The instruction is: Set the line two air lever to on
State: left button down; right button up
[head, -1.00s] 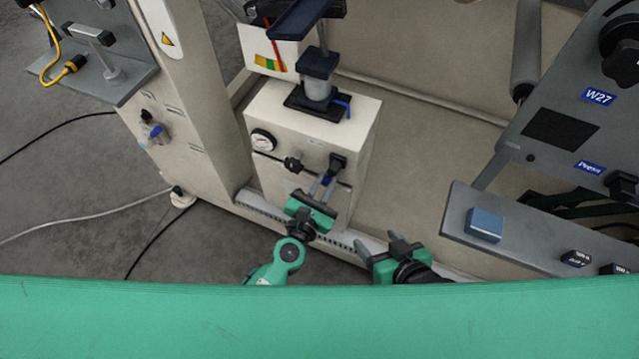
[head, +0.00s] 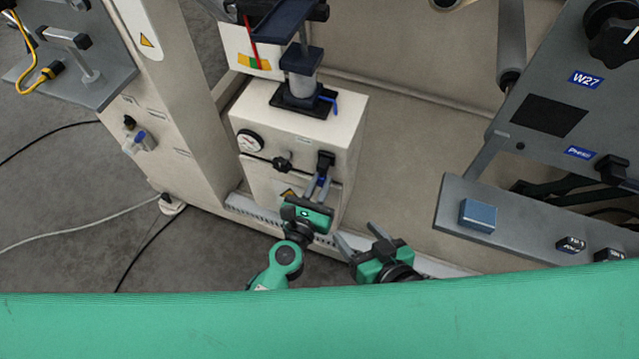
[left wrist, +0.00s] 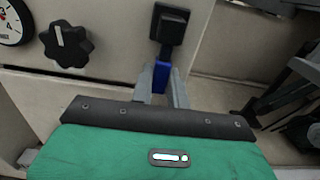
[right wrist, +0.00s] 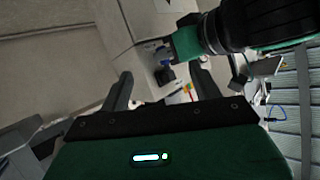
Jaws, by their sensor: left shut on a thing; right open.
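The air lever has a black pivot block (left wrist: 170,25) and a blue handle (left wrist: 161,76) that hangs downward on the front of the cream cabinet. In the head view the lever's black block (head: 326,160) is at the cabinet's right front. My left gripper (head: 318,184) is shut on the blue handle from below; its grey fingers lie on either side of it in the left wrist view (left wrist: 161,88). The handle's lower end is hidden by the gripper. My right gripper (head: 357,235) is open and empty, lower right of the left one.
A black knob (left wrist: 66,46) and a pressure gauge (head: 249,141) sit left of the lever on the cabinet (head: 300,130). Open floor space lies right of the cabinet.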

pick_arm(q)
jog(key=c, duration=1.4)
grip_release()
jog(key=shift+o, duration=0.2)
jog(key=shift+s, duration=0.15)
jog(key=shift+s+a+f, duration=0.1)
jog(key=shift+s, duration=0.15)
jog(key=b+v, duration=0.3)
jog(key=v, duration=1)
pick_arm(e)
jog(key=w+r+t+y, duration=0.1)
jog(key=w+r+t, duration=0.3)
jog(key=r+t, duration=0.3)
jog(key=shift+d+r, duration=0.4)
jog(key=shift+r, duration=1)
pick_arm(q)
jog(key=shift+s, duration=0.1)
pick_arm(e)
jog(key=shift+w, duration=0.1)
